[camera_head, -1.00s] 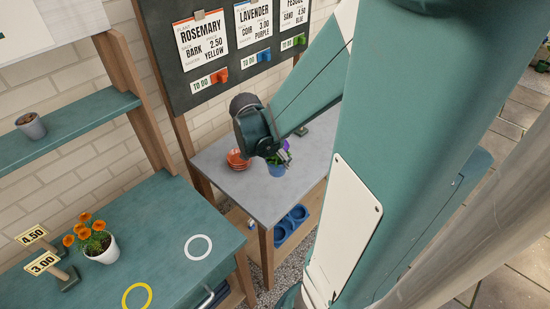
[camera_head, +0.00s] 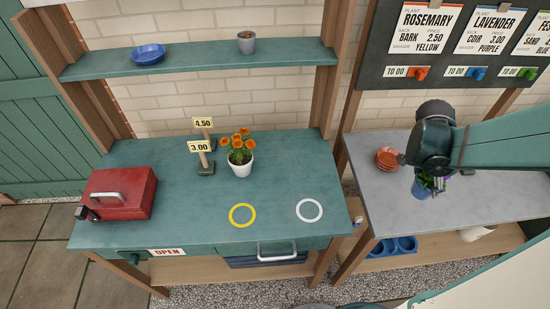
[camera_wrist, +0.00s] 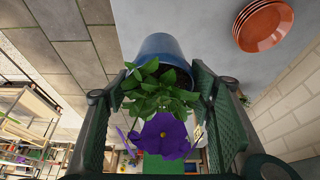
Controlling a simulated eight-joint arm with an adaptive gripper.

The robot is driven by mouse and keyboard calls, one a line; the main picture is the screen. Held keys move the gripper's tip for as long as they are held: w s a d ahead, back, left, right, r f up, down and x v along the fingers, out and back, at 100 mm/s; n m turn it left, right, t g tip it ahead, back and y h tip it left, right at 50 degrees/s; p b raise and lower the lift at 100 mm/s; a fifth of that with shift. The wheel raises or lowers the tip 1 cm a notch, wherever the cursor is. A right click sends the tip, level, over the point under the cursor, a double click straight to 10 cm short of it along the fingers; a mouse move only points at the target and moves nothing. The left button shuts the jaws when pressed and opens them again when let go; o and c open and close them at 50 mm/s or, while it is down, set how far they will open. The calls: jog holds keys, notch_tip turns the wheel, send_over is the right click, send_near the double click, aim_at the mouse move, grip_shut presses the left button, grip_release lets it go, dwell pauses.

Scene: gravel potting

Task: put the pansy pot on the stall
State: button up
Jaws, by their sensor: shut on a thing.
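The pansy pot is a blue pot (camera_head: 421,189) with green leaves and a purple flower. In the wrist view the blue pot (camera_wrist: 160,47) and purple flower (camera_wrist: 163,137) lie between my jaws. My gripper (camera_head: 430,172) is shut on it at the grey table; its jaws (camera_wrist: 165,85) flank the plant in the wrist view. I cannot tell whether the pot touches the table. The stall (camera_head: 180,232) is the teal table to the left, with a yellow ring (camera_head: 242,204) and a white ring (camera_head: 298,211) at its front right.
An orange-flowered white pot (camera_head: 240,168) and price signs (camera_head: 201,147) stand at the stall's back. A red box (camera_head: 118,205) is at its left. Terracotta saucers (camera_head: 388,151) lie on the grey table (camera_head: 480,215) beside my gripper. A gap separates the tables. The stall's right front is clear around the rings.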

jog(key=shift+w+a, duration=0.1)
jog(key=shift+w+a+r, duration=0.1)
jog(key=shift+w+a, duration=0.3)
jog(key=shift+w, duration=0.05)
jog(key=w+a+r+n+t, duration=0.1)
jog(key=w+a, duration=0.4)
jog(key=a, duration=0.7)
jog(key=w+a+r+n, duration=0.3)
jog(key=w+a, duration=0.2)
jog(key=a, duration=0.7)
jog(key=w+a+r+n+t+p, duration=0.1)
jog(key=w+a, duration=0.5)
jog(key=a, duration=0.7)
jog(key=shift+r+n+t+y, duration=0.35)
jog(key=shift+r+n, duration=0.2)
jog(key=shift+n, duration=0.35)
jog(key=b, duration=0.1)
send_over(302, 167)
jog(key=shift+f, duration=2.9)
jog(key=shift+f+b, duration=0.4)
jog(key=shift+f, duration=1.75)
